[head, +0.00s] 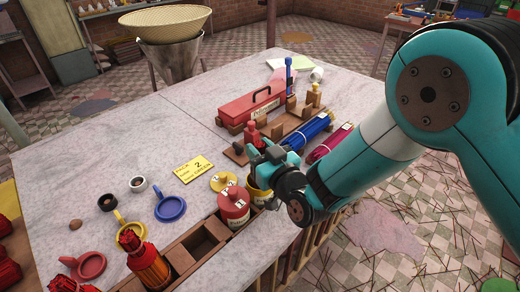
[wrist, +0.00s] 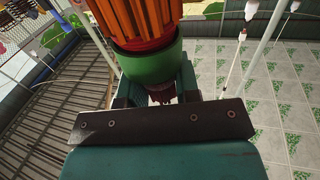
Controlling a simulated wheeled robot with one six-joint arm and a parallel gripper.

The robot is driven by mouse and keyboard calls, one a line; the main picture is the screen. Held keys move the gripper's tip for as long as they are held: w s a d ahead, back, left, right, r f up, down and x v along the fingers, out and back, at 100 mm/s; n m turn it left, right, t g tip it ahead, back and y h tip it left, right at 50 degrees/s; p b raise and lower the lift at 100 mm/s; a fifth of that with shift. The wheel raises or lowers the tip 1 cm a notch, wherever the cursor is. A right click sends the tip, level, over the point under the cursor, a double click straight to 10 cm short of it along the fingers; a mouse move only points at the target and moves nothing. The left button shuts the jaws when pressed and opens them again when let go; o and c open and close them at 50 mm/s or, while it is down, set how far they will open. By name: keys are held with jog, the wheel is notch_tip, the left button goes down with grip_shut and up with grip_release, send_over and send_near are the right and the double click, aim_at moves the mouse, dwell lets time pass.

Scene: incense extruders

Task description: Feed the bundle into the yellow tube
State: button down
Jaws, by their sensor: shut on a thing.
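In the head view my gripper (head: 262,158) is over the right front edge of the marble table, just above a yellow tub-like container (head: 259,191). Its fingertips and what they hold are hard to make out there. In the wrist view my gripper (wrist: 157,90) is shut on an orange ribbed object with a green collar (wrist: 150,58); its upper end is cut off by the frame. A blue bundle (head: 310,130) and a magenta bundle (head: 331,143) lie side by side on the table beyond my gripper. I cannot tell which thing is the yellow tube.
A red jar (head: 234,205) stands beside the yellow container. A wooden rack (head: 180,258) runs along the front edge. A red toolbox (head: 250,105) and wooden stands are further back. Small coloured lids and a yellow card (head: 194,168) lie left. The table's far left is clear.

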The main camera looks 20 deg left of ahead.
aim_at(260, 144)
jog(key=shift+f+b, duration=2.1)
jog(key=shift+f, duration=0.05)
jog(key=shift+r, duration=0.15)
jog(key=c, duration=0.8)
grip_release()
jog(key=shift+o, duration=0.2)
notch_tip(260, 144, up, 8)
jog(key=p, duration=0.7)
